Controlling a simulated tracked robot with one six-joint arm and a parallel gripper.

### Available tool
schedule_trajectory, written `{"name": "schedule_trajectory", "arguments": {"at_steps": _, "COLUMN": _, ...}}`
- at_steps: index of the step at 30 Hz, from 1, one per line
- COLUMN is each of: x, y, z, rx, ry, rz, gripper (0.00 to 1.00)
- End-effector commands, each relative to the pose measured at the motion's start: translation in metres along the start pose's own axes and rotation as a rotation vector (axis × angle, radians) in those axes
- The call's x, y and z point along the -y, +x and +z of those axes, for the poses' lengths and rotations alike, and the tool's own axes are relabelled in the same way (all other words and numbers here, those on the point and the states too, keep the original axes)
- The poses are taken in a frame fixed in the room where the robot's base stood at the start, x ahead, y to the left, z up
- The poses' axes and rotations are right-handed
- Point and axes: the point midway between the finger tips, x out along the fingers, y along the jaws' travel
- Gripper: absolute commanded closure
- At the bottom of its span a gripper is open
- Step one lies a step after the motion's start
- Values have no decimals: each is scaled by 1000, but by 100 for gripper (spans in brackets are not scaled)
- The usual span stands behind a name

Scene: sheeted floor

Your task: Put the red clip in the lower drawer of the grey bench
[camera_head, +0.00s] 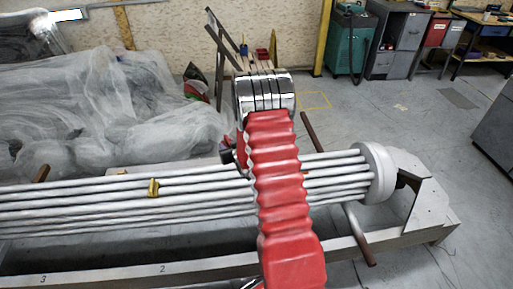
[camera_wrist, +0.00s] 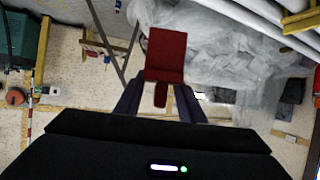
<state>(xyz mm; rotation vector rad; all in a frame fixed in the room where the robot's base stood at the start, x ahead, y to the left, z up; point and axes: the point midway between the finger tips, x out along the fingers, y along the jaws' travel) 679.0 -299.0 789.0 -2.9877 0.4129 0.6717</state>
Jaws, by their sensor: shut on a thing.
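In the wrist view, the red clip (camera_wrist: 165,52) is held between the two dark fingers of my gripper (camera_wrist: 159,94), with a narrow red part hanging between them. In the head view my own red-sleeved arm hides most of the gripper (camera_head: 228,152); only a dark part shows beside the arm, above the metal pipes. A grey bench unit with drawers (camera_head: 409,40) stands at the far back right; its drawers look closed, but it is too small to be sure. I cannot tell whether this is the grey bench meant.
A rack of long metal pipes (camera_head: 100,205) crosses in front, with a yellow clip (camera_head: 153,188) on it. Sheeting (camera_head: 90,110) covers things at the left. A teal cabinet (camera_head: 348,45) stands at the back. Clear grey floor lies right of centre. A grey block (camera_head: 495,125) is at the right edge.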

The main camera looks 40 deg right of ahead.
Motion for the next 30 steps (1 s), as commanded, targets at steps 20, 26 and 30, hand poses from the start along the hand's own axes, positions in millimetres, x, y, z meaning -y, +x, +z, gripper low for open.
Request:
{"name": "schedule_trajectory", "arguments": {"at_steps": 20, "x": 258, "y": -121, "z": -47, "rx": 4, "ry": -101, "rz": -228, "gripper": 89}}
{"name": "schedule_trajectory", "arguments": {"at_steps": 26, "x": 280, "y": -140, "z": -46, "rx": 8, "ry": -110, "rz": -250, "gripper": 90}}
{"name": "schedule_trajectory", "arguments": {"at_steps": 30, "x": 280, "y": -140, "z": -45, "rx": 8, "ry": -111, "rz": -250, "gripper": 90}}
